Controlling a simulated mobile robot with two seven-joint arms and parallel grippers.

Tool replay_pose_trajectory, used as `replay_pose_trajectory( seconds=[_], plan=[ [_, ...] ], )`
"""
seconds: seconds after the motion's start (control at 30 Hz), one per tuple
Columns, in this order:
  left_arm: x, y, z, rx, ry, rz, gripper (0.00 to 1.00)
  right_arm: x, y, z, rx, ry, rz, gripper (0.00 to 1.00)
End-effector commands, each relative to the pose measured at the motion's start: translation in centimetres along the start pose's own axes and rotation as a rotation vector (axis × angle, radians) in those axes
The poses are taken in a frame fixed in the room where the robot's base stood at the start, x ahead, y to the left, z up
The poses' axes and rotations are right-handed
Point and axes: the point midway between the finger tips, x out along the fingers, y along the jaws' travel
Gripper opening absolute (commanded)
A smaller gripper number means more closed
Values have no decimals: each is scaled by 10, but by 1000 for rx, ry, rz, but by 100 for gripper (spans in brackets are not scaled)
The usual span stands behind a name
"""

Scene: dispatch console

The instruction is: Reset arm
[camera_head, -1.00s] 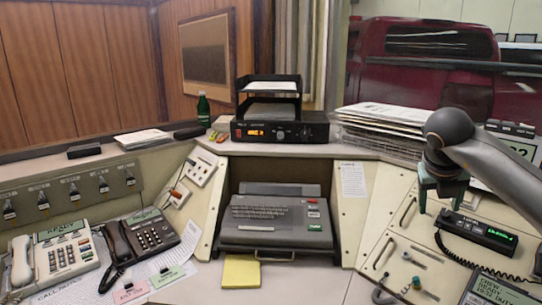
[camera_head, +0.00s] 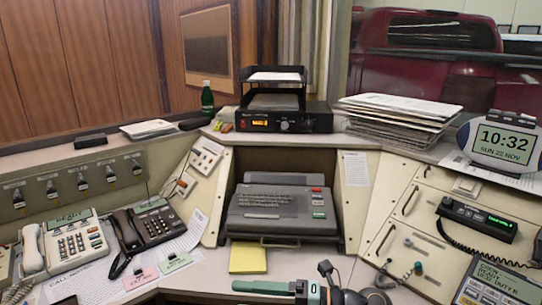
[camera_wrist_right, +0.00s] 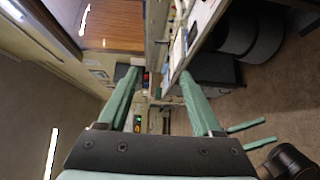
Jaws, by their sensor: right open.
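In the head view my right gripper (camera_head: 272,288) is at the bottom edge, low in front of the desk, with a green finger pointing left; most of it is cut off. In the right wrist view my right gripper (camera_wrist_right: 155,78) shows two green fingers well apart, with nothing between them. My left gripper (camera_wrist_right: 253,134) shows small at the lower right of the right wrist view. Its two green fingers are apart and hold nothing visible. It is not in the head view. The task names no object.
A grey keyboard machine (camera_head: 281,209) stands mid-console, with a yellow pad (camera_head: 248,260) before it. Desk phones (camera_head: 75,243) stand left; a corded handset (camera_head: 478,219) and clock (camera_head: 503,140) are right. A black radio (camera_head: 318,123) and paper stack (camera_head: 395,112) stand behind. Bare desk shows near the pad.

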Motion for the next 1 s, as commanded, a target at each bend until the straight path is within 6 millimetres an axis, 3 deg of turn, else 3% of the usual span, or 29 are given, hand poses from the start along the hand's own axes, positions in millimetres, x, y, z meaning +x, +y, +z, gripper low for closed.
replay_pose_trajectory(
  seconds=[0.13, 0.23, 0.37, 0.47, 0.57, 0.7, 0.8, 0.93, 1.0],
  plan=[
    [-1, 1, 3, -2, -5, 1, 56, -9, 4, 2, 276, -185, 278, 66],
    [-1, 1, 4, -2, -7, 2, 56, -28, -9, 13, 477, -346, 417, 66],
    [-1, 2, 4, -2, -7, 2, 56, -63, -51, 23, 760, -579, 536, 66],
    [-1, 2, 4, -2, -7, 2, 56, -93, -100, 18, 991, -768, 578, 66],
    [-1, 1, 4, -2, -7, 2, 56, -122, -156, -2, 1223, -950, 580, 66],
    [-1, 1, 3, -2, -6, 2, 56, -152, -224, -49, 1514, -1155, 531, 66],
    [-1, 1, 2, -2, -5, 2, 56, -166, -261, -89, 1692, -1263, 477, 66],
    [0, 0, 0, -1, 0, 1, 56, -180, -297, -146, 1905, -1375, 390, 66],
    [-18, 1, -22, 1, 3, -3, 56, -184, -268, -138, 1876, -1372, 408, 66]
  ],
)
